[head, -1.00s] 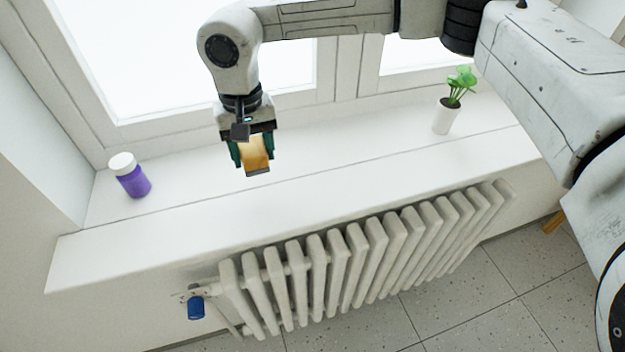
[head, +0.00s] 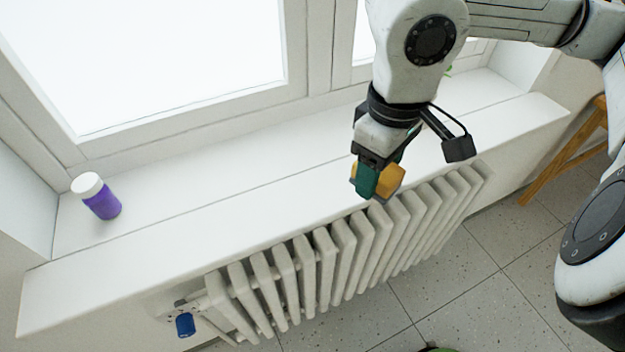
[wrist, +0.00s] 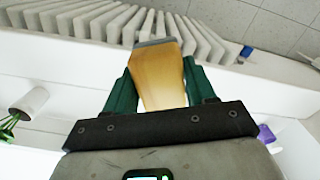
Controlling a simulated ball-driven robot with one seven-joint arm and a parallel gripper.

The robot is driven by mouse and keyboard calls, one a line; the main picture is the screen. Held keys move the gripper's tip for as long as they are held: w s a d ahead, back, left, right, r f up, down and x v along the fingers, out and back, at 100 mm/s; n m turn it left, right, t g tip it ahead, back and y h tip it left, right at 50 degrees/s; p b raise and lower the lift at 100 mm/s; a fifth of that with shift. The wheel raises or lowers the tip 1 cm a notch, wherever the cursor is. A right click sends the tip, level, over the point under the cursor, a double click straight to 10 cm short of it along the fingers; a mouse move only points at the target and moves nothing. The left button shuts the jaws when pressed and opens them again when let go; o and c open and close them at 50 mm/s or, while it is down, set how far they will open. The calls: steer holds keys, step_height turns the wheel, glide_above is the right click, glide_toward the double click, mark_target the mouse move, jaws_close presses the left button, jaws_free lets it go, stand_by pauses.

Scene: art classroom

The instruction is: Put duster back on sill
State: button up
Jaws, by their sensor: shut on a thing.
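The duster (head: 389,180) has a yellow-orange wooden body, with a grey strip at its far end in the wrist view (wrist: 160,62). My gripper (head: 377,180) is shut on it, with a green finger on each side, as the wrist view (wrist: 160,88) also shows. In the head view the duster appears over the front edge of the sill, near the radiator top. I cannot tell its exact height. The white window sill (head: 235,200) runs below the window, and its middle is bare.
A purple bottle with a white cap (head: 101,198) stands at the sill's left end. A white pot with a green plant (wrist: 30,100) shows in the wrist view; my arm mostly hides it in the head view. A ribbed radiator (head: 330,258) with a blue valve knob (head: 185,324) is below the sill.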

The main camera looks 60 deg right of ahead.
steer(key=w+d+f+p, duration=0.2)
steer(key=w+f+p, duration=0.1)
steer(key=w, duration=0.5)
steer(key=p, duration=0.2)
glide_above(315, 186)
steer(key=f, duration=0.5)
steer(key=shift+s+a+f, duration=0.2)
steer(key=shift+s+f, duration=0.1)
steer(key=shift+s, duration=0.1)
steer(key=shift+w+d+f, duration=0.1)
steer(key=shift+w+f, duration=0.25)
steer(key=shift+f, duration=0.1)
step_height(315, 186, down, 3)
steer(key=shift+f+p, duration=0.1)
steer(key=shift+p, duration=0.2)
steer(key=shift+d+f, duration=0.1)
steer(key=shift+f+b, duration=0.2)
steer(key=shift+b, duration=0.2)
steer(key=o, duration=1.1)
steer(key=shift+r, duration=0.1)
